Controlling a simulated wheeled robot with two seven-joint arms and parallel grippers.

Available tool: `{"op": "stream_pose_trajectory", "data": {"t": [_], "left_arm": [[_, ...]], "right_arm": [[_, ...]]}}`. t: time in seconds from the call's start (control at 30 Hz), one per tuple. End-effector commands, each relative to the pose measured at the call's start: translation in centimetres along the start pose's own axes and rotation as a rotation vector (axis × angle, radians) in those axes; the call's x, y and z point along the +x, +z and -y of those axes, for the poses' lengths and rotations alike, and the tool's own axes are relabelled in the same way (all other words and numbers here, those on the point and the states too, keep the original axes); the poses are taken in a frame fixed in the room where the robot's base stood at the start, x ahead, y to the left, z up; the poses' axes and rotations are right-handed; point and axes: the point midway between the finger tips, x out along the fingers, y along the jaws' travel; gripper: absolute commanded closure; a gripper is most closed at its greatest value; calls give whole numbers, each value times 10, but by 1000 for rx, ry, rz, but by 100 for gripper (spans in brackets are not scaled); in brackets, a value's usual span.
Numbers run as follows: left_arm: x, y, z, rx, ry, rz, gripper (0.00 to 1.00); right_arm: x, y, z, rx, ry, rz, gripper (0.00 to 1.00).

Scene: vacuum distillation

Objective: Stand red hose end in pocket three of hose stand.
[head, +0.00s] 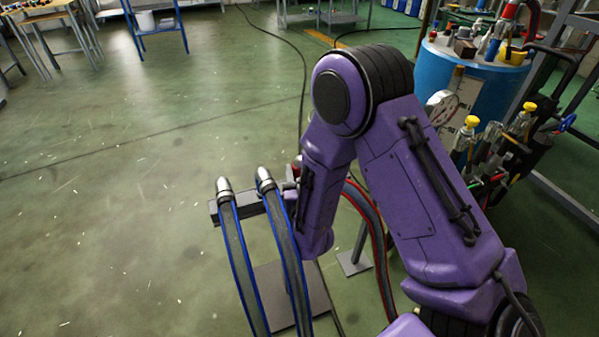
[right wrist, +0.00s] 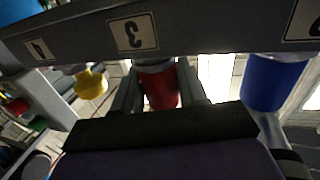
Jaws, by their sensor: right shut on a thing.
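The hose stand (head: 250,202) is a dark bar on a post in the head view, with two blue-striped hoses standing at its left part. In the right wrist view its rail (right wrist: 200,30) runs across the top with number labels, upside down. My right gripper (right wrist: 161,84) is shut on the red hose end (right wrist: 160,88), directly by label 3 (right wrist: 133,33). The hose end's grey upper part meets the rail's edge; I cannot tell whether it is inside the pocket. In the head view my forearm hides the gripper, and the red hose (head: 378,235) curves down right of it. My left gripper is not in view.
A blue hose end (right wrist: 272,82) stands close to the right in the wrist view. A blue drum (head: 475,85) with a gauge (head: 440,107) and yellow-capped valves (head: 472,122) stands at the right. The floor (head: 110,220) at the left is clear.

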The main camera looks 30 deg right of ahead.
Motion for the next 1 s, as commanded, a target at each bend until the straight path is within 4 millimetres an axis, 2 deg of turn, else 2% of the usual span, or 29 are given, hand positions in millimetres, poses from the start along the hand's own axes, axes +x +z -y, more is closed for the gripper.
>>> {"op": "stream_pose_trajectory", "data": {"t": [0.23,0.27,0.3,0.33,0.67,0.77,1.0], "left_arm": [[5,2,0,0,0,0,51],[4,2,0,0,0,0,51],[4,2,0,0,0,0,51],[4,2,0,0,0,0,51],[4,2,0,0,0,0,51],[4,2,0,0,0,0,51],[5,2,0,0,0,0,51]], "right_arm": [[0,7,0,1,0,-1,100],[0,5,0,1,1,-1,48],[0,5,0,1,1,-1,35],[0,5,0,1,1,-1,28],[-4,6,0,0,-1,1,28],[-20,6,1,-2,-3,2,28],[-78,6,1,-3,-5,2,28]]}}
